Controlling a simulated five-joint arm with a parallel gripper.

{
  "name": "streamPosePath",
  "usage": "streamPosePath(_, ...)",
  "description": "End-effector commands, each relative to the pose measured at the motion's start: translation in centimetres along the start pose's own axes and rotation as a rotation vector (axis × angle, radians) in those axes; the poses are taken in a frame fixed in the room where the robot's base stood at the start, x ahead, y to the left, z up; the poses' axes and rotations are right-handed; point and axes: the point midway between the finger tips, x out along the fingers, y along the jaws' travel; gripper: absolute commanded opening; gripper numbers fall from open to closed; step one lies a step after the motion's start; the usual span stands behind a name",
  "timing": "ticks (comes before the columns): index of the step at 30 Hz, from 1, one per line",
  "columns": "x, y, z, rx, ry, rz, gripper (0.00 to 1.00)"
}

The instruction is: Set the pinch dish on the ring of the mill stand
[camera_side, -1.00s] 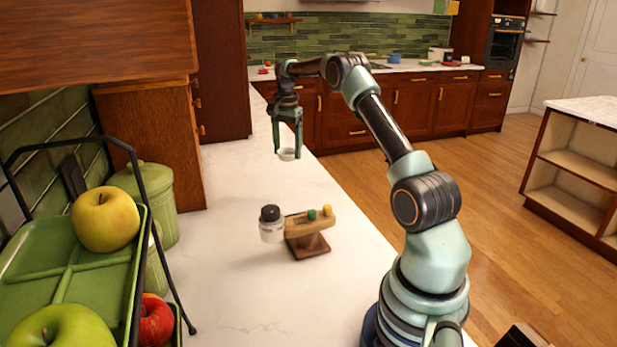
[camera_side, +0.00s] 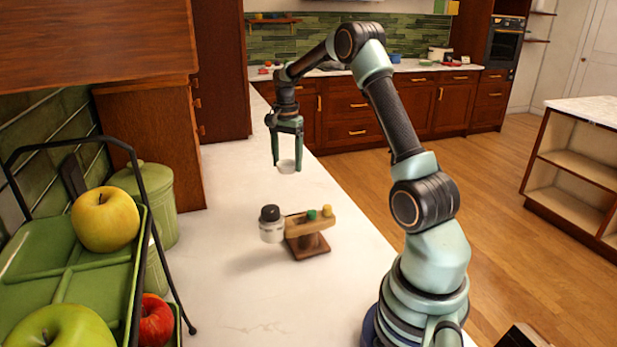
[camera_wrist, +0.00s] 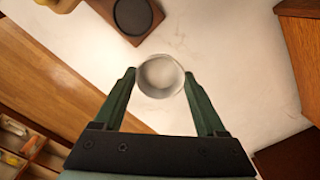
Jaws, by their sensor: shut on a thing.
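The pinch dish (camera_side: 287,167) is a small white round cup. My gripper (camera_side: 287,161) is shut on it and holds it, looking level, above the counter behind the stand. In the wrist view the dish (camera_wrist: 160,76) sits between both fingertips and looks empty. The wooden mill stand (camera_side: 308,246) stands on the counter, nearer the side camera than the dish. I cannot clearly make out the ring; the wrist view shows a dark round patch on a brown wooden piece (camera_wrist: 133,15).
A green tiered rack (camera_side: 75,265) with apples stands at the left front, beside green canisters (camera_side: 152,203). A wooden cabinet (camera_side: 150,150) rises along the left wall. The white counter (camera_side: 225,270) is clear around the stand.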

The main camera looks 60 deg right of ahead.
Motion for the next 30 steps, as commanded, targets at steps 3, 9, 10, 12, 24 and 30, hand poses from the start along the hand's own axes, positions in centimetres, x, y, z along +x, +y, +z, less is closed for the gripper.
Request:
streamPosePath(3,1.5,1.6,1.9,-0.002,-0.001,0.001,0.18)
streamPosePath(9,3.5,4.1,4.4,-0.001,0.0,0.0,0.18)
streamPosePath(10,3.7,4.4,4.7,-0.001,-0.001,0.001,0.18)
streamPosePath(12,4.2,5.0,5.2,-0.001,0.0,0.0,0.18)
streamPosePath(24,6.3,5.8,5.9,0.0,-0.002,0.002,0.18)
streamPosePath(30,8.4,5.8,5.9,0.0,-0.002,0.004,0.18)
